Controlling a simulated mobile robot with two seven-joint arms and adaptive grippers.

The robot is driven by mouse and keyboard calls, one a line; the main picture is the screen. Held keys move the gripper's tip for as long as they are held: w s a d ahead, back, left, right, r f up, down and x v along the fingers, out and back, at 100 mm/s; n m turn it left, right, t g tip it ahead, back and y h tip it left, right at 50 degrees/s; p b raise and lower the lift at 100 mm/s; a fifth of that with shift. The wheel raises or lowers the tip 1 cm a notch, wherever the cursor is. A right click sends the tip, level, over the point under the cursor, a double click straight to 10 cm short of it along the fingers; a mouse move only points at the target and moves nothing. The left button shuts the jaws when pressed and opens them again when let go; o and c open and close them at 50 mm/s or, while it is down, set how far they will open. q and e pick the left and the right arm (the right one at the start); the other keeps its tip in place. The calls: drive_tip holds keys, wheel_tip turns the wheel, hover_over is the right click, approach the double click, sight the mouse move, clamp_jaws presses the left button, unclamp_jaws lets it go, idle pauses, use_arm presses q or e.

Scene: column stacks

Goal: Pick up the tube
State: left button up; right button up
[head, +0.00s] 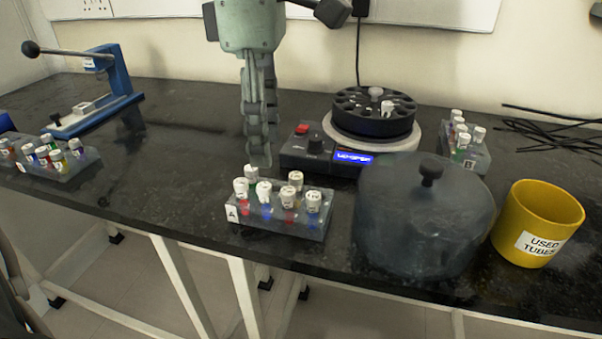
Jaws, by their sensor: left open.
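My left gripper (260,158) comes down from the top and is open, its fingers seen nearly edge-on. Its tips are just above a white-capped tube (251,172) at the back of rack A (275,226). I cannot tell whether they touch it. Rack A also holds a red tube (241,188), blue tubes (264,191) (313,202) and other white-capped tubes (296,180). One more tube (387,108) sits in the rotor of the centrifuge (345,158). The picture does not show which tube is meant. My right gripper is not in view.
A dark translucent lid (425,220) with a knob stands right of rack A. Beyond it are a yellow "USED TUBES" pot (538,224), rack B (468,157) and black cables (550,130). A tube rack (50,168) and a blue press (100,92) stand left. The bench between is clear.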

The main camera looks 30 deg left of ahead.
sight(264, 185)
use_arm(q)
drive_tip(key=f, duration=0.4)
drive_tip(key=s+f, duration=0.1)
drive_tip(key=f, duration=0.1)
drive_tip(key=shift+a+f, duration=0.15)
drive_tip(key=shift+f, duration=0.05)
drive_tip(key=shift+w+f, duration=0.1)
drive_tip(key=shift+f, duration=0.3)
drive_tip(key=c, duration=0.8)
